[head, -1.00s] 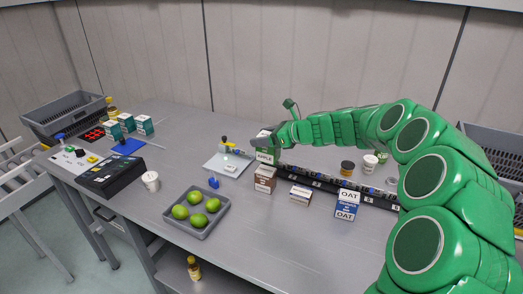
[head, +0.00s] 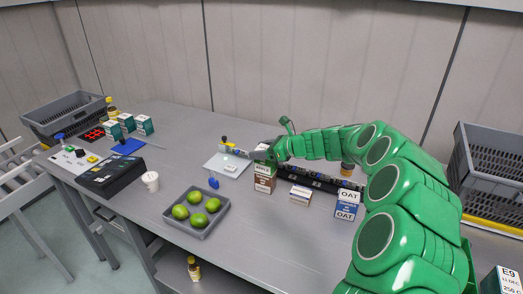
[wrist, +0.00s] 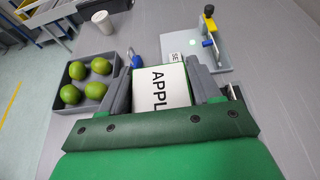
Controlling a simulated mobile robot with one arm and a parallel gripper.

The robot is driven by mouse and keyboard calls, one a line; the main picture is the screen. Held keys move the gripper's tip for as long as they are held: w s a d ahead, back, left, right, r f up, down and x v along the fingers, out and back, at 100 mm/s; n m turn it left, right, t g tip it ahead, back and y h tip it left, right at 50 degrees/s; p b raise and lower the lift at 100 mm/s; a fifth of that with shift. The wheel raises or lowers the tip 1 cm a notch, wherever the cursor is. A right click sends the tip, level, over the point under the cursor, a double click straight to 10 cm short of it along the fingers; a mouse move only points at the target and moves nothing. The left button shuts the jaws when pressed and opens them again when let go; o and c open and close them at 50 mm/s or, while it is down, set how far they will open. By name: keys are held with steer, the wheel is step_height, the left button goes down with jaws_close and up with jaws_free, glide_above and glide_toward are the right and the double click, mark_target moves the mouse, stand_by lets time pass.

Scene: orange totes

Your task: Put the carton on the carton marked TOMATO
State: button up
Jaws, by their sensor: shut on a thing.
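My gripper (head: 262,151) is shut on a white and green carton (head: 261,161). In the wrist view this carton (wrist: 161,88) sits between the two fingers and its white face reads "APPL", the rest hidden. In the head view it is right above a brown and white carton (head: 264,184) on the table. The brown carton's lettering is too small to read, and I cannot tell whether the two cartons touch. The wrist view hides the brown carton.
A grey tray of green fruits (head: 208,229) stands in front left. A light plate (head: 222,167) lies to the left.

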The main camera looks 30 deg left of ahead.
steer(key=o, duration=1.3)
steer(key=shift+c, duration=0.2)
steer(key=shift+d+r, duration=0.25)
steer(key=shift+d, duration=0.05)
steer(key=v, duration=1.1)
steer(key=shift+d, duration=0.2)
